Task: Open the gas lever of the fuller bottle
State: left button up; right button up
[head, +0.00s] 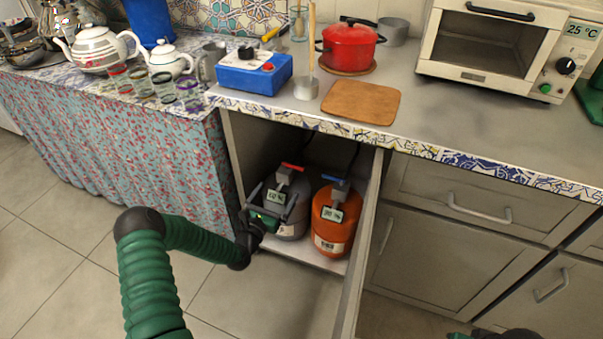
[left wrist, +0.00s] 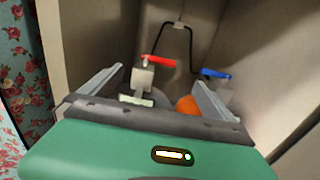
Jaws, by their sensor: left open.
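Two gas bottles stand side by side in the open cabinet. The grey bottle (head: 292,225) has a red lever (head: 292,167) and a small display whose figure I cannot read surely. The orange bottle (head: 328,237) has a blue lever (head: 335,181) and a display that seems to read 30 %. My left gripper (head: 274,197) is open and empty in front of the grey bottle, partly hiding it. In the left wrist view the red lever (left wrist: 158,61) shows between and beyond the fingers, and the blue lever (left wrist: 215,73) near the right finger. Both levers lie roughly sideways.
The open cabinet door (head: 362,250) stands right of the bottles, and the cabinet's left wall is close to my left gripper. A patterned curtain (head: 130,150) hangs at left. The counter above holds a blue box (head: 255,72), a red pot (head: 348,47) and an oven (head: 490,45).

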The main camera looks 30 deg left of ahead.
aim_at(291, 168)
pick_arm(q)
jog(key=w+b, duration=0.2)
jog(key=w, duration=0.2)
jog(key=w+b, duration=0.2)
jog(key=w, duration=0.3)
jog(key=w+a+b, duration=0.1)
jog(key=w, duration=0.3)
jog(key=shift+w+a+f+b, duration=0.1)
jog(key=shift+w+f+b, duration=0.15)
jog(key=shift+f+b, duration=0.15)
jog(key=shift+w+r, duration=0.2)
jog(key=shift+w, duration=0.15)
